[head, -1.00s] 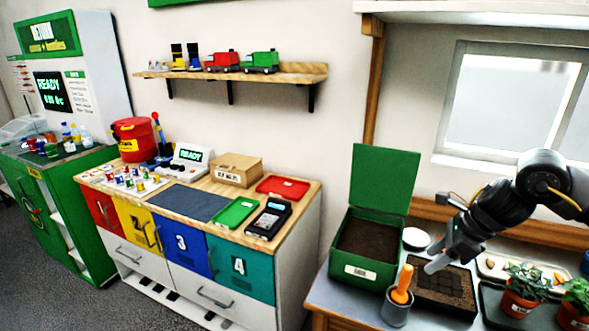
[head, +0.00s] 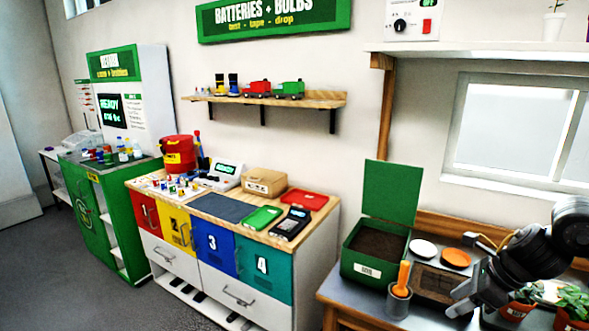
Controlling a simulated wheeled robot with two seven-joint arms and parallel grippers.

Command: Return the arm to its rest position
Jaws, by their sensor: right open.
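My right gripper (head: 464,301) is at the lower right, its arm coming in from the right edge. It is open and I see nothing between its fingers. It hangs over the right part of the potting bench, in front of the dark seed tray (head: 432,284) and the potted plants (head: 517,306). It hides part of the tray and of the plants. My left gripper is not in view.
A green soil bin (head: 361,268) with its lid up, a cup (head: 398,303) with an orange-handled tool, a white saucer (head: 423,249) and an orange saucer (head: 456,257) stand near the gripper. The sorting counter (head: 318,217) stands left, with open floor before it.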

